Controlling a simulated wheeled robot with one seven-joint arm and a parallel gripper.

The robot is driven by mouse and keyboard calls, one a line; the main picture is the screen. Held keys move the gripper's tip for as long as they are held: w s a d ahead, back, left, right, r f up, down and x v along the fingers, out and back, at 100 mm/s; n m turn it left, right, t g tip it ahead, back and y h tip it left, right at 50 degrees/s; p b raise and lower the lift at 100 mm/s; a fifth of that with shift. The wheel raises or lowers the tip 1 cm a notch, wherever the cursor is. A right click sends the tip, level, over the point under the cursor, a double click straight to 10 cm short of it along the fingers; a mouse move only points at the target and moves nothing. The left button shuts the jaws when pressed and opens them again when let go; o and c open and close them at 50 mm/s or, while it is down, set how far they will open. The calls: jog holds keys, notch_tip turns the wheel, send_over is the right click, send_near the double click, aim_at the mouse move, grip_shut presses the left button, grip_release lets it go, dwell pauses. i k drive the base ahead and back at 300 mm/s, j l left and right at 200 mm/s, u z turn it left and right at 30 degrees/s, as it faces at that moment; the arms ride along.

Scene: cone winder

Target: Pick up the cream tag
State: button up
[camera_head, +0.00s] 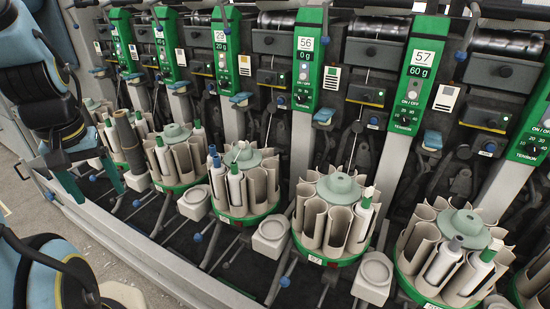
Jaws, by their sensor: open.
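Small pale tags sit on the machine front between the green panels. One (245,65) is right of panel 29, one (332,78) is right of panel 56, and one (445,98) is right of panel 57. They look white to cream with small print, and I cannot tell which is the cream tag. My gripper (91,182) is at the far left, pointing down, with its fingers apart and nothing seen between them. It is well away from all these tags.
Round green-rimmed carriers with cream pockets, such as one by panel 56 (330,258), hold several bobbins along the machine. Pale round-topped blocks (271,238) stand between them.

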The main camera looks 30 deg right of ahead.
aim_at(369, 192)
jog(key=z, duration=0.85)
jog(key=i, duration=0.15)
jog(key=k, duration=0.1)
jog(key=z, duration=0.05)
